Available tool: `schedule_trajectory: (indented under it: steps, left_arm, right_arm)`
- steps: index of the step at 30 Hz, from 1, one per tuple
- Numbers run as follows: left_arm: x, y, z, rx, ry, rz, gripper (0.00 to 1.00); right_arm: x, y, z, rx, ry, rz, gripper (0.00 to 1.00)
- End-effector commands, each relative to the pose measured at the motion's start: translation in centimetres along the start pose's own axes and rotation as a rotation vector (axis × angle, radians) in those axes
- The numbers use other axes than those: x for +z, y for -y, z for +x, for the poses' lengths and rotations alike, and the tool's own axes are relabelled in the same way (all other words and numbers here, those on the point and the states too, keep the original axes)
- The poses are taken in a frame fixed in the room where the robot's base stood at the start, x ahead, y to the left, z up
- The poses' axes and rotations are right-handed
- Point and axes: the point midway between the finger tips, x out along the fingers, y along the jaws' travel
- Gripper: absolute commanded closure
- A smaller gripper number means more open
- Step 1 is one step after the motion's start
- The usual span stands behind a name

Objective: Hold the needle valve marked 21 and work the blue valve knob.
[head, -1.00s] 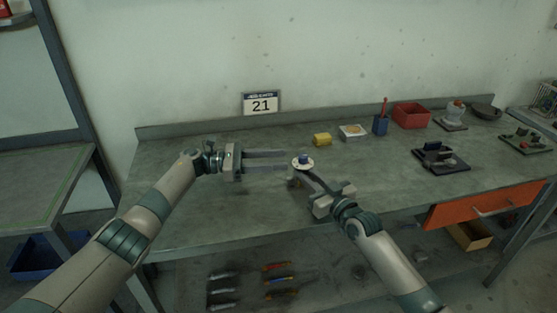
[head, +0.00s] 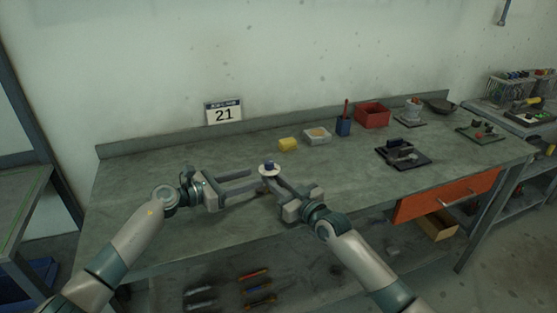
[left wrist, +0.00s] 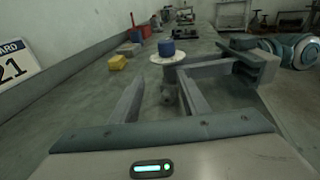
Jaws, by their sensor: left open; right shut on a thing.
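The needle valve (head: 268,170) has a blue knob (head: 269,164) above a round white disc. It is upright above the bench. My right gripper (head: 268,177) is shut on the valve's body from the right, below the disc. My left gripper (head: 257,180) is open and empty, its fingers pointing at the valve from the left. In the left wrist view the blue knob (left wrist: 166,48) and white disc (left wrist: 170,59) are just beyond and above the left fingertips, apart from them. The plate marked 21 (head: 223,113) stands at the bench's back edge.
On the workbench (head: 150,180) behind are a yellow block (head: 288,145), a small white box (head: 317,136), a blue cup (head: 343,126) and a red bin (head: 372,115). A dark fixture (head: 403,152) stands to the right. The bench's left part is clear.

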Motion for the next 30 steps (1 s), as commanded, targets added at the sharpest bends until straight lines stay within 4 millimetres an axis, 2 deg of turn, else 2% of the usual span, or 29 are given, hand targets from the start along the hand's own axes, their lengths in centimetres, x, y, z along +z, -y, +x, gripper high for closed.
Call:
schedule_trajectory:
  steps: [6, 12, 25, 30]
  left_arm:
    - [1.9, 1.9, -1.1, 0.098, 0.079, 0.002, 0.59]
    - [3.1, 2.8, -1.8, 0.134, 0.128, 0.000, 0.59]
    - [3.3, 2.8, -1.8, 0.138, 0.134, -0.001, 0.59]
    - [3.4, 2.7, -1.2, 0.138, 0.134, -0.001, 0.59]
  right_arm:
    - [0.0, 0.0, 0.0, 0.000, 0.001, 0.000, 1.00]
    - [0.0, 0.0, 0.0, 0.000, 0.000, 0.000, 1.00]
    - [0.0, 0.0, 0.0, 0.000, 0.000, 0.000, 1.00]
    - [0.0, 0.0, 0.0, 0.000, 0.000, 0.000, 1.00]
